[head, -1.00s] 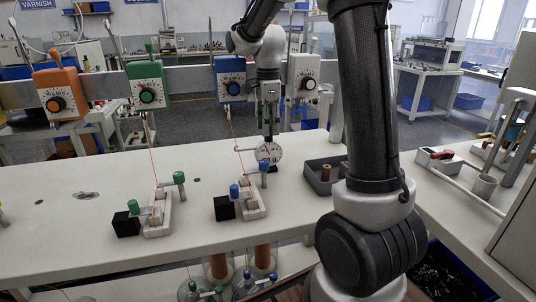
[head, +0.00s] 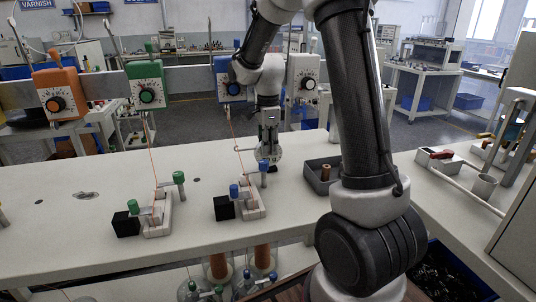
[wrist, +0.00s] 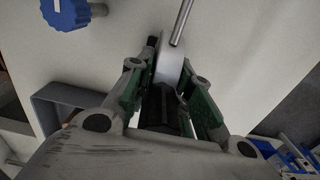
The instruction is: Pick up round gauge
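The round gauge (head: 268,154) has a pale disc face and stands on the white bench near its back edge, partly hidden behind my gripper in the head view. In the wrist view its pale rim (wrist: 172,62) shows nearly edge-on between the fingers. My gripper (head: 268,142) points down over the gauge. In the wrist view its green-padded fingers (wrist: 165,80) are spread, one on each side of the gauge. Whether a pad touches it is hard to tell.
A blue-knobbed clamp fixture (head: 250,200) stands in front. A grey open tray (head: 319,178) is to the right. A blue tensioner box (head: 229,80) with a thread stands behind.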

